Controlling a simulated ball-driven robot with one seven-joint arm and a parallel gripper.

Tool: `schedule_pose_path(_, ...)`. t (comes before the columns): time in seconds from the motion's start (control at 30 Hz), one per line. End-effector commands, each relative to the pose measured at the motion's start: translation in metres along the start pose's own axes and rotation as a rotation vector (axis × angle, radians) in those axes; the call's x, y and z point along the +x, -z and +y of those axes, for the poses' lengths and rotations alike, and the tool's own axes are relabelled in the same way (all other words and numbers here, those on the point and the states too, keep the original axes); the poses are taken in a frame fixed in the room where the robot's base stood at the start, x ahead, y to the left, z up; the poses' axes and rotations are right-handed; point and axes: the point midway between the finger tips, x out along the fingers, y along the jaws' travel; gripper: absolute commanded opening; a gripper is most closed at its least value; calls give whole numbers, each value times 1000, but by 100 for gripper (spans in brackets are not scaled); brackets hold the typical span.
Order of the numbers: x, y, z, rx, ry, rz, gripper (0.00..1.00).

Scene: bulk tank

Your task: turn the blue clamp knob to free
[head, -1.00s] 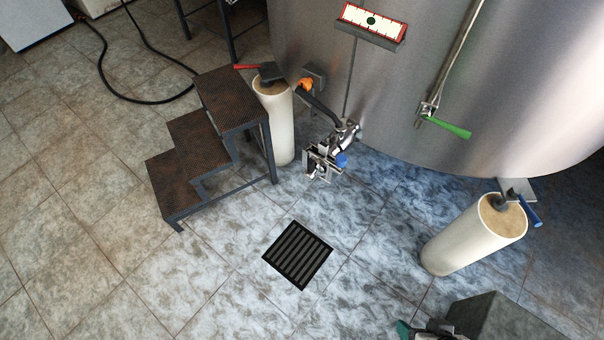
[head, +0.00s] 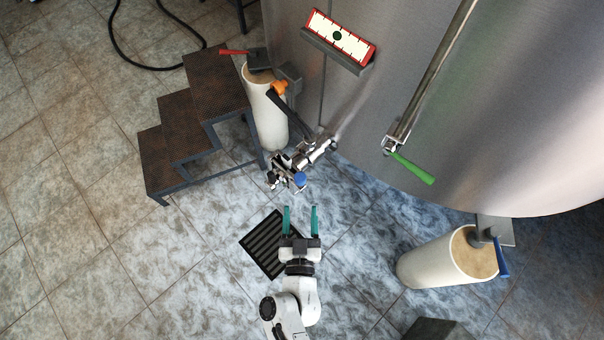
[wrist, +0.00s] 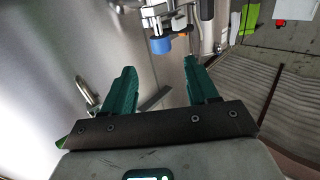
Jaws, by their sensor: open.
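The blue clamp knob (head: 300,179) sits on the silver pipe fitting (head: 318,150) at the foot of the steel tank. In the wrist view the blue knob (wrist: 161,45) shows above and between my fingers, beyond their tips. My gripper (head: 300,208) has two teal fingers standing apart with nothing between them. In the head view it is over the floor drain, a short way below the knob in the picture and not touching it. The gripper also fills the lower part of the wrist view (wrist: 160,78).
The steel tank (head: 400,90) curves across the back. The brown steps (head: 185,125) stand at left. One pale post (head: 264,115) stands beside the steps, another (head: 440,262) at right. A green-handled lever (head: 412,168) hangs on the tank. The floor around the drain (head: 262,247) is clear.

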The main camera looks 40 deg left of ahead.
Motion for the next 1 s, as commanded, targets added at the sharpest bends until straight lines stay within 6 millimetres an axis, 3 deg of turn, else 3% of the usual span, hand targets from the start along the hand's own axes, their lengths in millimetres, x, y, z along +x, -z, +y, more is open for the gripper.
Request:
schedule_pose_path(0.17,6,-1,-2,-7,-19,11,59)
schedule_pose_path(0.7,93,-1,0,-4,-19,12,59)
schedule_pose_path(1.0,106,0,0,-6,-18,10,59)
